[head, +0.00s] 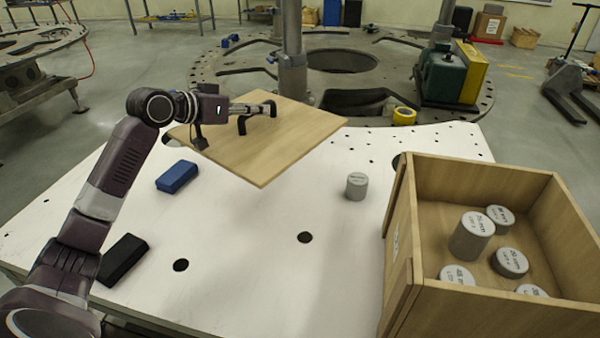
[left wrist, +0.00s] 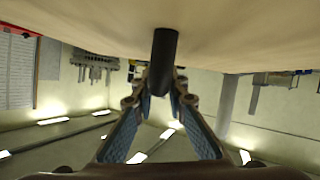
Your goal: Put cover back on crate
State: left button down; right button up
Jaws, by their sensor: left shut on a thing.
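The cover is a flat square wooden board (head: 265,150) with a black handle. My left gripper (head: 262,110) is shut on the handle, and the board appears tilted and held above the white table. In the left wrist view the board's pale face (left wrist: 80,25) fills the top, and the black handle (left wrist: 163,60) sits between the fingers of my left gripper (left wrist: 160,88). The open wooden crate (head: 400,235) stands at the right of the table, with several grey labelled cylinders (head: 470,238) inside. The board is apart from the crate, to its left. My right gripper does not show.
The white table (head: 240,260) has a blue block (head: 177,177), a black block (head: 122,259) and a lone grey cylinder (head: 356,186) left of the crate. The table's front middle is clear.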

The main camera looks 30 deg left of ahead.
pick_arm(q)
jog(key=shift+w+a+r, duration=0.35)
jog(key=shift+w+r, duration=0.1)
jog(key=shift+r, duration=0.2)
jog(key=shift+w+y, duration=0.15)
jog(key=shift+y, duration=0.15)
jog(key=shift+a+f+p, duration=0.15)
jog(key=shift+f+p, duration=1.65)
jog(key=shift+f, duration=8.05)
jog(key=shift+f, duration=0.15)
jog(key=c, duration=1.9)
grip_release()
jog(key=shift+f, duration=0.1)
jog(key=shift+c, duration=0.2)
